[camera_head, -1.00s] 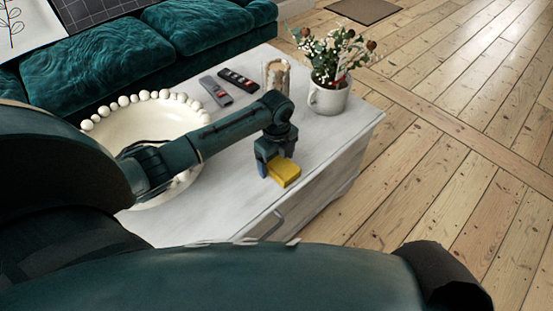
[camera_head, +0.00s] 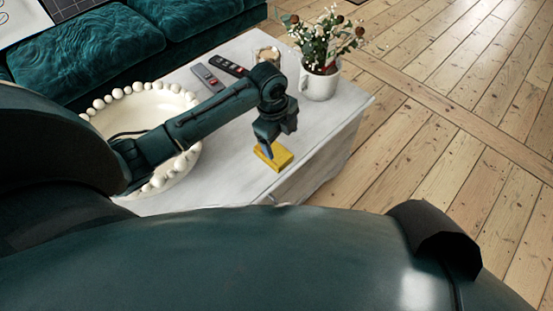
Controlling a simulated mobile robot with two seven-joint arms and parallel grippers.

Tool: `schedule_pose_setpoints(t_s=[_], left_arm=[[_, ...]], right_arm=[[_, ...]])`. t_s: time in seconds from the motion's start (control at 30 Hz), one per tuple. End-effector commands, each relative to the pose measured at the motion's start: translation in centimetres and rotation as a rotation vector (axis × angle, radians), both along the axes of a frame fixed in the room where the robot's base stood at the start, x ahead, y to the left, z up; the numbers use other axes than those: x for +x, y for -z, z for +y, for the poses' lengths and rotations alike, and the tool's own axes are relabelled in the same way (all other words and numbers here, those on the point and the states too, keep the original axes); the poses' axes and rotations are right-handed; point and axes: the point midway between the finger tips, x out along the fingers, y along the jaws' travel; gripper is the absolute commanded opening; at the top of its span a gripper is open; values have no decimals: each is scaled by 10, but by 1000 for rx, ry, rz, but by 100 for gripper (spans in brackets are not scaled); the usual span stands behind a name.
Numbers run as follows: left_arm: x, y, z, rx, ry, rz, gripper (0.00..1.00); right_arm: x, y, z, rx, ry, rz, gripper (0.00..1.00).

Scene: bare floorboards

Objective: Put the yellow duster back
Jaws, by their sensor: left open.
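The yellow duster (camera_head: 279,157) is a small yellow block lying on the white table (camera_head: 225,186), close to its front edge. My left gripper (camera_head: 270,145) reaches in from the left and is open, pointing down just above and over the rear left part of the duster. A finger hides part of the duster, and I cannot tell whether it touches it. My right gripper is not in the view.
A cream beaded bowl (camera_head: 150,110) is left of the duster, under my left arm. Two remotes (camera_head: 207,77), a candle holder (camera_head: 267,54) and a white mug with flowers (camera_head: 318,84) stand farther back. A teal sofa (camera_head: 90,55) is behind. Wooden floor (camera_head: 440,130) lies right.

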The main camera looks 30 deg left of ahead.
Motion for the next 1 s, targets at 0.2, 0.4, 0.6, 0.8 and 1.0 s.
schedule_pose_setpoints(t_s=[0.2,0.4,0.6,0.8,1.0], left_arm=[[-51,31,-71,-291,-285,-165,81],[-94,12,-104,-592,-604,-286,81],[-132,-34,-101,-887,-920,-391,81],[-157,-78,-83,-1087,-1113,-471,81],[-165,-95,-74,-1157,-1166,-501,81]], right_arm=[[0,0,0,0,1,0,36],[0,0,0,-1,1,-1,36],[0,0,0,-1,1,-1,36],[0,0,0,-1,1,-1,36],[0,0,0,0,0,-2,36]])
